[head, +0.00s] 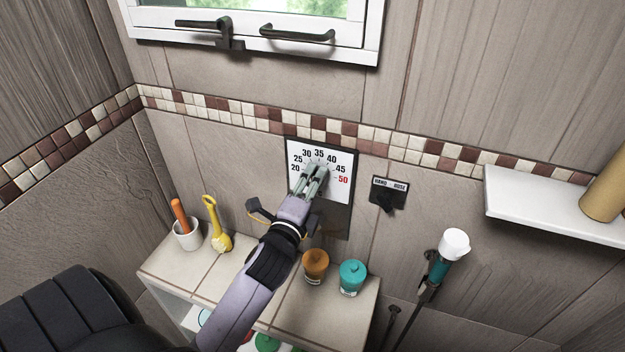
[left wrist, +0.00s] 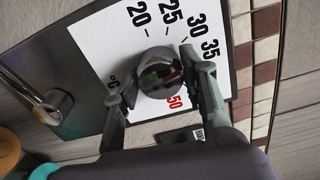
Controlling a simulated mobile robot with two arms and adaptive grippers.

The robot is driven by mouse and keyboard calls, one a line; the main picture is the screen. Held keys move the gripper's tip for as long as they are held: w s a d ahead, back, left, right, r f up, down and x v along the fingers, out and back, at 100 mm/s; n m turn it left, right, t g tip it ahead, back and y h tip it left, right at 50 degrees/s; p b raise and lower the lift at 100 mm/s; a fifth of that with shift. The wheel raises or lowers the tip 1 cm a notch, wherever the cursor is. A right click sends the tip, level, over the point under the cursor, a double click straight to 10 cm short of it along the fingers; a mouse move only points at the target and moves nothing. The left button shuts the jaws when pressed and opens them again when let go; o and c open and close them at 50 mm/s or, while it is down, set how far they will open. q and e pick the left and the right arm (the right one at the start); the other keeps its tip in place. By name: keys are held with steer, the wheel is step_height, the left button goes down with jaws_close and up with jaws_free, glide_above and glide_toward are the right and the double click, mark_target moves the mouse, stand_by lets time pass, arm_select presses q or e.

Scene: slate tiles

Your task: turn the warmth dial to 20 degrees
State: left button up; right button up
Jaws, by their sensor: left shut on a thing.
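The warmth dial's white scale plate (head: 338,190) is on the tiled wall, marked from 20 at left through 35 at top to a red 50 at right. In the left wrist view the round, shiny dark knob (left wrist: 160,70) sits in front of the scale, which shows tilted. My left gripper (head: 315,175) is shut on the knob; in the left wrist view its fingers (left wrist: 162,88) are on either side of it. Fingers and knob hide the pointer, so I cannot tell the setting. My right gripper is not in view.
A HAND/HOSE switch (head: 388,195) is right of the dial. Below, a tiled ledge (head: 215,262) bears a white cup (head: 187,236), a yellow brush (head: 216,228), an orange jar (head: 315,265) and a teal jar (head: 352,277). A white shelf (head: 535,205) is at right.

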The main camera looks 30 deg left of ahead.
arm_select(q)
steer(key=shift+r+n, duration=0.2)
steer(key=shift+n, duration=3.5)
steer(key=shift+r+n, duration=0.2)
steer(key=shift+n, duration=3.5)
steer(key=o, duration=1.2)
steer(key=shift+f, duration=0.25)
steer(key=shift+c, duration=0.2)
steer(key=v, duration=1.2)
